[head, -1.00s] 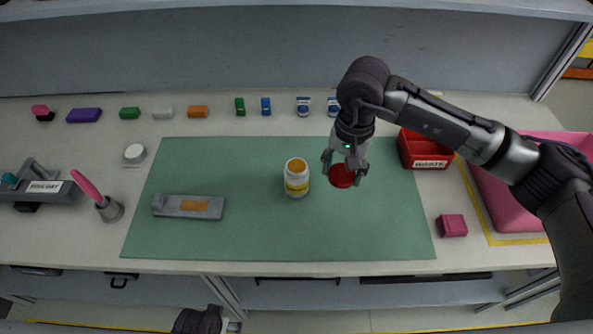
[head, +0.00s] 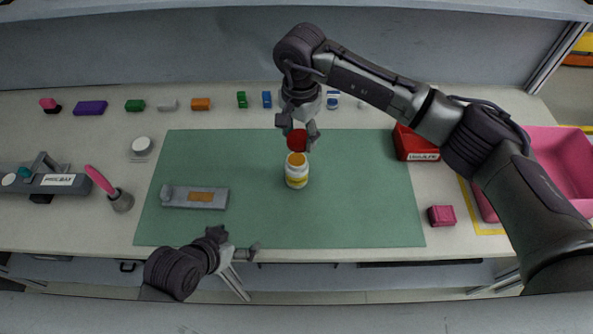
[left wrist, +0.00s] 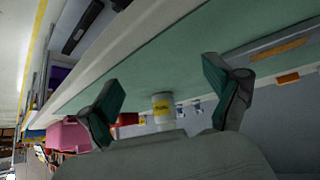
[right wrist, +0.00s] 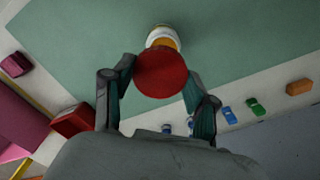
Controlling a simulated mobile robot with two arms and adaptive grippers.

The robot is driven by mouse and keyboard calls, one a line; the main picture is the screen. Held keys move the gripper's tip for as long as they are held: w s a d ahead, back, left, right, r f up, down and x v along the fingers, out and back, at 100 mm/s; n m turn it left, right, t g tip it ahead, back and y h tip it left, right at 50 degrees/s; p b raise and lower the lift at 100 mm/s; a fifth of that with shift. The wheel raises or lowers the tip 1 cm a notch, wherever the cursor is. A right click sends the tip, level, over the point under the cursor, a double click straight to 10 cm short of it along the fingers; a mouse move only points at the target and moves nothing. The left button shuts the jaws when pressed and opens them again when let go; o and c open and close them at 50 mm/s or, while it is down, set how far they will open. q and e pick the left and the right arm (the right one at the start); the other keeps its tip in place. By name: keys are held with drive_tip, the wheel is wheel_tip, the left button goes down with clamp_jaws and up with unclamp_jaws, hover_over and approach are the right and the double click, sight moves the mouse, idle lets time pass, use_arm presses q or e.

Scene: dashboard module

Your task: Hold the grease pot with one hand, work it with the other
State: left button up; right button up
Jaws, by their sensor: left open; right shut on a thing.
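The grease pot (head: 297,172) is a white jar with a yellow label and an orange open top, standing upright on the green mat (head: 350,210). It also shows in the left wrist view (left wrist: 162,106) and partly behind the lid in the right wrist view (right wrist: 163,36). My right gripper (head: 298,133) is shut on the red lid (head: 297,141), just above and behind the pot; the lid fills the middle of the right wrist view (right wrist: 161,73). My left gripper (head: 240,250) is open and empty at the table's front edge, left of and nearer than the pot.
A grey tool with an orange patch (head: 195,197) lies on the mat's left. A pink-handled brush (head: 103,182) stands in a holder at left. A red bin (head: 416,143), pink block (head: 441,215) and pink crate (head: 562,160) are at right. Small coloured blocks line the back.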

sight(289, 172)
use_arm(q)
drive_tip(key=w+d+t+h, duration=0.1)
drive_tip(key=w+d+r+m+t+h, duration=0.1)
drive_tip(key=w+d, duration=0.1)
drive_tip(key=w+d+r+m+t+h, duration=0.1)
drive_tip(key=w, duration=0.1)
drive_tip(key=shift+w+d+r+h, duration=0.15)
drive_tip(key=shift+w+h, duration=0.1)
drive_tip(key=shift+h, duration=0.05)
use_arm(e)
drive_tip(key=shift+a+r, duration=0.2)
drive_tip(key=shift+a, duration=0.05)
use_arm(q)
drive_tip(key=shift+w+d+r+t+h, duration=0.1)
drive_tip(key=shift+w+r+t+h, duration=0.2)
drive_tip(key=shift+w+t, duration=0.15)
use_arm(e)
drive_tip(key=shift+w+a, duration=0.1)
use_arm(q)
drive_tip(key=shift+w+d, duration=0.1)
drive_tip(key=w+d, duration=0.2)
drive_tip(key=w, duration=0.1)
drive_tip(key=w+d, duration=0.3)
drive_tip(key=w, duration=0.1)
drive_tip(key=w+d, duration=0.3)
drive_tip(key=w, duration=0.1)
drive_tip(key=shift+f, duration=0.3)
drive_tip(key=shift+w+d+f, duration=0.25)
drive_tip(key=shift+w+d, duration=0.1)
drive_tip(key=shift+c, duration=0.2)
